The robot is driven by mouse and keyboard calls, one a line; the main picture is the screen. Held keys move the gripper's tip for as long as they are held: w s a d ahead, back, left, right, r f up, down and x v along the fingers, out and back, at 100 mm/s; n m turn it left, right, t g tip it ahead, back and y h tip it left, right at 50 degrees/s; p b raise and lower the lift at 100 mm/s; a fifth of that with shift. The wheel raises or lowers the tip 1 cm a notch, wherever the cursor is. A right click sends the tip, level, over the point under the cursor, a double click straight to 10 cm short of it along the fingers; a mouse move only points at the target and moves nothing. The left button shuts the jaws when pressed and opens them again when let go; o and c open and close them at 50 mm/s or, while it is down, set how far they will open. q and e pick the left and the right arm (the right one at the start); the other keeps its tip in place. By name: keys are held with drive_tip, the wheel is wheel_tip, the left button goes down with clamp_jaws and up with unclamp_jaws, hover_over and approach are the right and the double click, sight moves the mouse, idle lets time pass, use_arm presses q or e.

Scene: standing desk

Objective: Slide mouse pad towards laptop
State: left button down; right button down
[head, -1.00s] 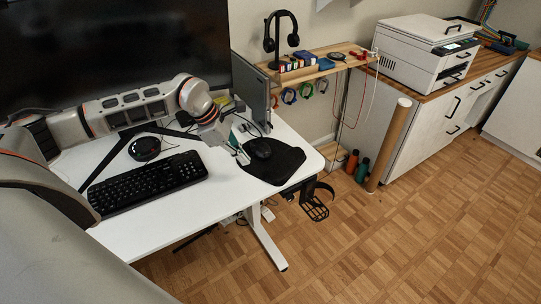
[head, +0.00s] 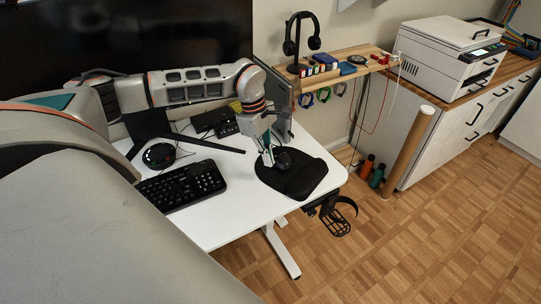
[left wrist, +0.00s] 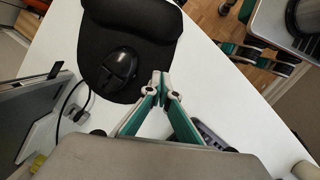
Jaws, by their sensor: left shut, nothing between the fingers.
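The black mouse pad (head: 305,180) lies on the white desk near its right corner, with a black mouse (head: 284,159) on it. The pad (left wrist: 140,18) and the mouse (left wrist: 118,68) also show in the left wrist view. The grey laptop (head: 281,97) stands on edge behind the pad, at the back right of the desk. My left gripper (head: 267,160) points down at the pad's left side, close beside the mouse. Its fingertips (left wrist: 159,80) are shut and empty by the pad's edge; I cannot tell whether they touch it.
A black keyboard (head: 182,187) and a round black device (head: 158,156) lie left of the pad. The monitor (head: 130,45) stands behind. A wooden shelf (head: 340,70) holds a headphone stand. Bare desk (head: 236,205) lies in front of the pad.

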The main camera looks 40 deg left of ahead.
sight(293, 187)
use_arm(q)
drive_tip(key=x, duration=0.7)
drive_tip(key=d, duration=0.2)
drive_tip(key=shift+w+d+r, duration=0.2)
drive_tip(key=shift+d, duration=0.05)
drive_tip(key=shift+w+d+p, duration=0.1)
drive_tip(key=shift+d+p, duration=0.25)
drive_tip(key=shift+d, duration=0.3)
drive_tip(key=d, duration=0.3)
drive_tip(key=shift+w+d, duration=0.2)
drive_tip(key=shift+a, duration=0.15)
